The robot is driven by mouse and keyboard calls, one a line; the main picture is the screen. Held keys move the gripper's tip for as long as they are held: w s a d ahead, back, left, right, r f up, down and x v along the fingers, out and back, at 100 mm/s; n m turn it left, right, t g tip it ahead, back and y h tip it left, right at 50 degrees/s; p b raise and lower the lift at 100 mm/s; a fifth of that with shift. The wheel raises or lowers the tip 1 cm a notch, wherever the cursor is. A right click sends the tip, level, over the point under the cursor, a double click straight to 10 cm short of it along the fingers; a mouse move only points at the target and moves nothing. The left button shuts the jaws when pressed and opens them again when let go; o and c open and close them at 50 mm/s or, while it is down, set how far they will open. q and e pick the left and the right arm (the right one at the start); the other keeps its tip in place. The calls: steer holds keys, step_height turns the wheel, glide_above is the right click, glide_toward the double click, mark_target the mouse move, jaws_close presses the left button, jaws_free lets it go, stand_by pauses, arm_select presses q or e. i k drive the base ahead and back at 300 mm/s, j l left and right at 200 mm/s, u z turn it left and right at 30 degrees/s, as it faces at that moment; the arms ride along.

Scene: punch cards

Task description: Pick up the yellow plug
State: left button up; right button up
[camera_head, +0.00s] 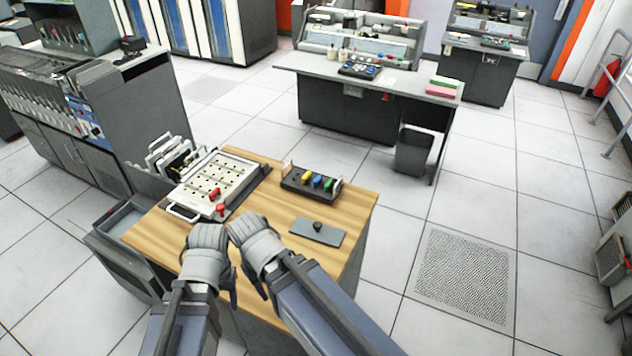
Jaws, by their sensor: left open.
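The yellow plug (306,176) stands in a dark rack (290,184) on the wooden table, beside a blue plug (318,180) and a green plug (328,184). A white plugboard (232,172) with rows of holes lies left of the rack, with a red plug (215,193) on it and another red piece (221,209) near its front edge. My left gripper (208,236) is open at the table's front, apart from the plugs. My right gripper (249,230) is just right of it, also apart from the rack; its fingers are too unclear to judge.
A grey plate with a dark knob (317,231) lies on the wooden table (360,199) right of my grippers. Upright cards (168,156) stand behind the plugboard. A grey bin (413,151) and a desk (300,65) stand farther back. Floor right of the table is clear.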

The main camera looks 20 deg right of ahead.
mark_target(307, 175)
steer(key=k+l+u, duration=0.15)
steer(key=l, duration=0.2)
steer(key=l+u, duration=0.1)
steer(key=l, duration=0.2)
steer(key=k+l+u, duration=0.15)
steer(key=l, duration=0.2)
steer(key=k+l+u, duration=0.1)
steer(key=l+u, duration=0.25)
steer(key=l, duration=0.35)
steer(key=k+l+u, duration=0.1)
steer(key=l+u, duration=0.15)
steer(key=l, duration=0.4)
steer(key=k+l+u, duration=0.1)
steer(key=l+u, duration=0.15)
steer(key=l, duration=0.35)
steer(key=i+l+u, duration=0.2)
steer(key=l, duration=0.3)
steer(key=l+u, duration=0.2)
steer(key=l, duration=0.3)
steer(key=i+l+u, duration=0.2)
steer(key=l, duration=0.3)
steer(key=i+l, duration=0.1)
steer(key=l+u, duration=0.15)
steer(key=l, duration=0.2)
